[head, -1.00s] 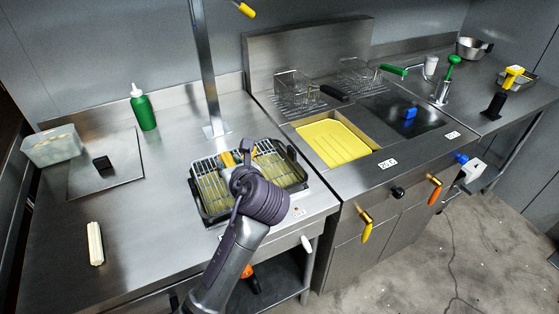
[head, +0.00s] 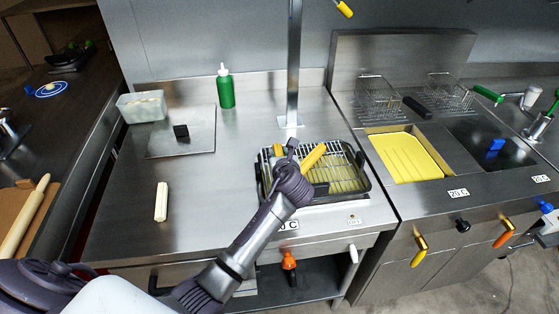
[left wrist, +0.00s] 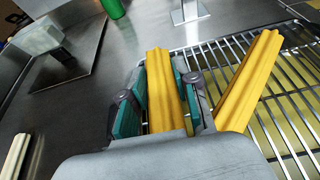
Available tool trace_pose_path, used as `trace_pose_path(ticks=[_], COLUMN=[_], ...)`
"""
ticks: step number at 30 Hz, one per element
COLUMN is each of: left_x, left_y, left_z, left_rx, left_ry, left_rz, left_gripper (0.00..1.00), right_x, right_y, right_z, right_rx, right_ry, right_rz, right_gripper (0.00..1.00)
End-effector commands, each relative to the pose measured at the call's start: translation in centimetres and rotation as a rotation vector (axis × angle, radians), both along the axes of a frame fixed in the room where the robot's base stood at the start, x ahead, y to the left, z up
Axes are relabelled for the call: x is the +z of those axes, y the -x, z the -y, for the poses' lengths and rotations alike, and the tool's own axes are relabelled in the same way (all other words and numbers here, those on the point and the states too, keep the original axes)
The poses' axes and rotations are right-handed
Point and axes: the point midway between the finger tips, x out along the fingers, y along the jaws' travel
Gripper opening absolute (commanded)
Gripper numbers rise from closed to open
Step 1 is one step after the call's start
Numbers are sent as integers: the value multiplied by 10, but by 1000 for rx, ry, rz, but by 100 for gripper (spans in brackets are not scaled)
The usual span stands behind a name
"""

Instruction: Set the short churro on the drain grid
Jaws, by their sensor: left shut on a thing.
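My left gripper (head: 289,154) is over the left part of the drain grid (head: 347,158). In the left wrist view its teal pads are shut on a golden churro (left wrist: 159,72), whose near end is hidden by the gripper. A second golden churro (left wrist: 250,80) lies on the grid just right of the gripper; it also shows in the head view (head: 314,156). Their full lengths cannot be compared here. I cannot tell whether the held churro touches the grid. A pale churro (head: 161,202) lies on the steel counter at the left. My right gripper is not in view.
The drain grid's dark tray (head: 372,182) has raised walls. A metal post (head: 294,70) stands behind it. A green bottle (head: 225,88), a clear bin (head: 141,107) and a steel plate (head: 200,146) are further left. The yellow-filled fryer (head: 407,156) is right. The counter between is clear.

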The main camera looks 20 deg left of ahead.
Motion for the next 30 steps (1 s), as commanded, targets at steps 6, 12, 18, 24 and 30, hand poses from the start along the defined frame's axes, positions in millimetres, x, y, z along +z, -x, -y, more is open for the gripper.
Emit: trace_pose_path(ticks=[6, 12, 18, 24, 30], left_x=[-24, -24, -27, -27, -23], left_y=[0, 0, 0, 1, 1], left_z=[1, 1, 1, 1, 1], left_rx=[0, 0, -1, -1, -1], left_ry=[0, 0, 1, 1, 1], left_rz=[-1, 0, 1, -1, -1], left_gripper=[3, 3, 36, 40, 40], right_x=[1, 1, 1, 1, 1], right_y=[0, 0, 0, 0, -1], right_z=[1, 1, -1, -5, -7], right_rx=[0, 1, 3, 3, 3], right_ry=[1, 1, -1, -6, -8], right_rz=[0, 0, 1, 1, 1], right_gripper=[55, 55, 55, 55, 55])
